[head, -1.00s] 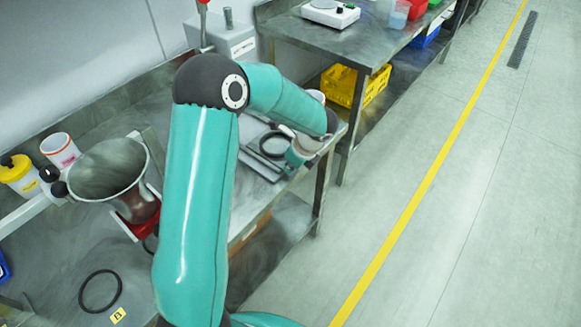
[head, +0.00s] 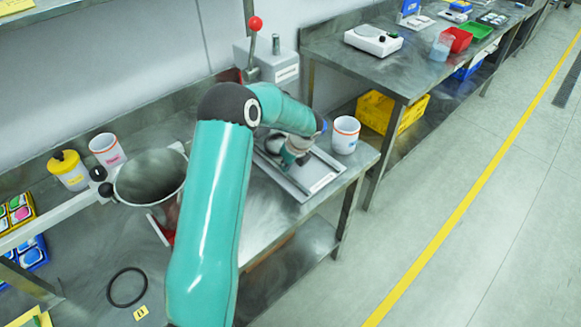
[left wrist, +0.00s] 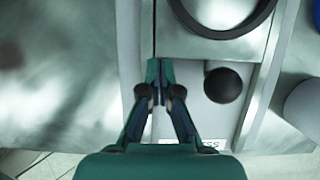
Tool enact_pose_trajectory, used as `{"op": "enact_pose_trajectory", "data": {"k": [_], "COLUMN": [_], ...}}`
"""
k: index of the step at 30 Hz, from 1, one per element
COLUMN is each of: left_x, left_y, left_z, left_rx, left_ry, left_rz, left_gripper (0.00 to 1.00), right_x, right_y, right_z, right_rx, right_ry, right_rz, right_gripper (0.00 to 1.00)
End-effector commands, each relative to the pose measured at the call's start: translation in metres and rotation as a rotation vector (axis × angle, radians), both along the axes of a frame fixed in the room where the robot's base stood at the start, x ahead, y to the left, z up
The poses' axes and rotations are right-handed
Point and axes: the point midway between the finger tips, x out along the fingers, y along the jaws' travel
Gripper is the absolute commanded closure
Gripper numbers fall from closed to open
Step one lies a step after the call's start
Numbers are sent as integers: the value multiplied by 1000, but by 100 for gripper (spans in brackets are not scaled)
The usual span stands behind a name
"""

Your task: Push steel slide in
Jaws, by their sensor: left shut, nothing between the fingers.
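A flat grey metal plate with a black ball knob (left wrist: 223,85) and a printed label lies below my left gripper in the left wrist view. I take this plate to be the steel slide (left wrist: 210,118). A black ring (left wrist: 222,32) sits beyond it. My left gripper (left wrist: 160,76) is shut and empty, its tips over the plate's left edge, left of the knob. I cannot tell whether they touch it. In the head view my left gripper (head: 292,158) is over the grey tray-like unit (head: 312,185) and hides part of it. My right gripper is out of view.
A white cup with an orange rim (head: 345,134) stands right of the unit. A steel drum (head: 150,178) and a yellow-lidded jar (head: 68,170) stand left. A red-knobbed lever (head: 255,24) rises behind. A black ring (head: 127,287) lies on the bench front.

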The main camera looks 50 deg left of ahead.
Motion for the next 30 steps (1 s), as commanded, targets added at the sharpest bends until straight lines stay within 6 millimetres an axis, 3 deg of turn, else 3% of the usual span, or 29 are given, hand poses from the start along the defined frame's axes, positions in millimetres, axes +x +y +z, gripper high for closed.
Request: {"op": "enact_pose_trajectory", "data": {"k": [1,8,16,24,30], "left_x": [0,0,2,3,3], "left_y": [8,3,-43,-65,-76], "left_z": [3,3,-2,58,84], "left_rx": [14,14,6,6,5], "left_ry": [-5,-7,-3,-7,-4], "left_rz": [3,5,-7,-1,-1], "left_gripper": [100,100,100,100,100], "right_x": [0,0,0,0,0], "right_y": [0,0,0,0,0], "right_z": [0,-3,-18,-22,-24], "right_rx": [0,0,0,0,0], "right_ry": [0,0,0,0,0], "right_rz": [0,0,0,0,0], "right_gripper": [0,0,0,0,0]}}
